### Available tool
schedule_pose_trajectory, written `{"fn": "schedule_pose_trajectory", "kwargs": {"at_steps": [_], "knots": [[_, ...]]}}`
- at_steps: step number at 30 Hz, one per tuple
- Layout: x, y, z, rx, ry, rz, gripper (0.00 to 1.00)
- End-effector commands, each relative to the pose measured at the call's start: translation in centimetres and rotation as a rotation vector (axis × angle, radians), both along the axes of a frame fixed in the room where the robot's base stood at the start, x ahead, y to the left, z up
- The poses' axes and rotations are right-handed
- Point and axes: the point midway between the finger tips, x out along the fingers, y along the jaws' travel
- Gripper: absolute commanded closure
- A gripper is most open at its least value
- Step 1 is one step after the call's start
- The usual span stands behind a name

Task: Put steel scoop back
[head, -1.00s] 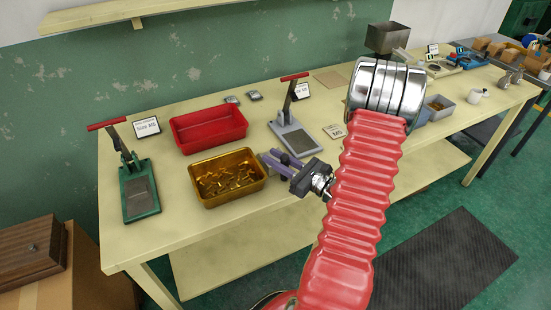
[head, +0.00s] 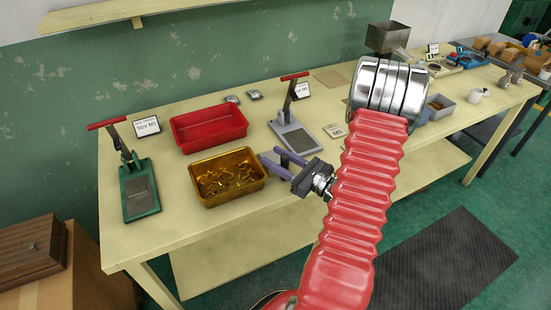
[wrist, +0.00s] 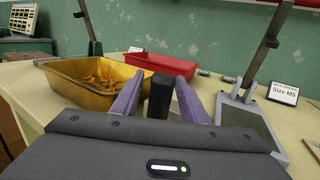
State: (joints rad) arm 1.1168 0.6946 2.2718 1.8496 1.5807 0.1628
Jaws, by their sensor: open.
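My gripper (head: 270,155) has its two purple fingers apart, at the right end of the brass-coloured tray and in front of the grey press. In the wrist view a black, handle-like piece (wrist: 160,97) stands between the fingers, with gaps at both sides. It may be the scoop's handle, but no steel scoop bowl shows, so I cannot tell. The brass-coloured tray (head: 205,196) holds several small brass parts; it also shows left of my fingers in the wrist view (wrist: 75,92).
A red tray (head: 190,142) lies behind the brass-coloured one. A green lever press (head: 140,200) stands left and a grey lever press (head: 297,143) right, with small cards nearby. A metal hopper (head: 387,38) and a grey bin (head: 440,108) are further right. The front-left tabletop is bare.

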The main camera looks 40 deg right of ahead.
Motion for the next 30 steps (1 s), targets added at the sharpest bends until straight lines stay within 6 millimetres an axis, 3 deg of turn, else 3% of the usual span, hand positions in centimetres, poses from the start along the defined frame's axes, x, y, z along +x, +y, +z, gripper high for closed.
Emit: {"fn": "schedule_pose_trajectory", "kwargs": {"at_steps": [21, 30], "knots": [[-8.8, -1.7, -0.5, 0.001, 0.0, -0.004, 0.6], [-11.2, -2.1, -0.7, 0.0, 0.0, -0.001, 0.6]]}}
